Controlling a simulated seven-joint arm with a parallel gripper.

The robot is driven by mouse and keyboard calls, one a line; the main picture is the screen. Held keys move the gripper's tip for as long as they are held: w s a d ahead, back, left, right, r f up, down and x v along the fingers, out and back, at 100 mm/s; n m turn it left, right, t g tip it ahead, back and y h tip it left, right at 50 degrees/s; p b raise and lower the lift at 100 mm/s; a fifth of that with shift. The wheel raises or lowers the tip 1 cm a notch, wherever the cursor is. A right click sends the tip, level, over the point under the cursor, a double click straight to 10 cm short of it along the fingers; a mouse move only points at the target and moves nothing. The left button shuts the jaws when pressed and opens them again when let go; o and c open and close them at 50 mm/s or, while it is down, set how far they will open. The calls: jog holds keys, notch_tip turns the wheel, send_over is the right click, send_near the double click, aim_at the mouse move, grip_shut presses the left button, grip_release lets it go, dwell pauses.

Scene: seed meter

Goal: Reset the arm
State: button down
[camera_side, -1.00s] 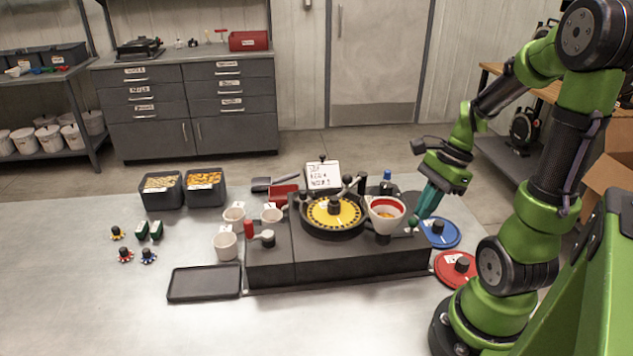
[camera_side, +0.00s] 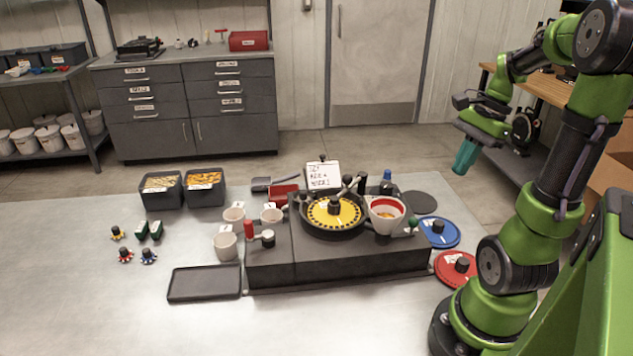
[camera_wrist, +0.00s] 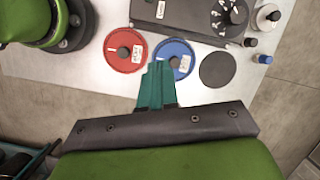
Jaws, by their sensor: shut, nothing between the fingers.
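My gripper (camera_side: 465,156) has teal fingers and is raised well above and to the right of the seed meter's back right corner in the side view. Its fingers are shut with nothing between them. It also shows in the wrist view (camera_wrist: 157,72), above the table edge near the discs. The dark seed meter (camera_side: 340,262) stands on the table with a yellow plate (camera_side: 352,215) and a white, red-rimmed hopper (camera_side: 386,222). In the wrist view only part of the meter (camera_wrist: 180,15) shows.
A blue disc (camera_side: 450,238), a red disc (camera_side: 470,273) and a plain dark disc (camera_side: 420,202) lie right of the meter. White cups (camera_side: 226,246), two seed bins (camera_side: 162,200), a black tray (camera_side: 190,284) and small coloured knobs (camera_side: 117,234) are on the left. Bare table lies at front left.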

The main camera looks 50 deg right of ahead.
jog(key=w+a+r+n+t+h, duration=0.1)
jog(key=w+a+n+t+h, duration=0.1)
jog(key=w+a+n, duration=0.8)
jog(key=s+a+r+n+t+y, duration=0.1)
jog(key=a+r+n+t, duration=0.2)
jog(key=a+n, duration=0.5)
jog(key=a, duration=0.7)
jog(key=shift+n, duration=0.3)
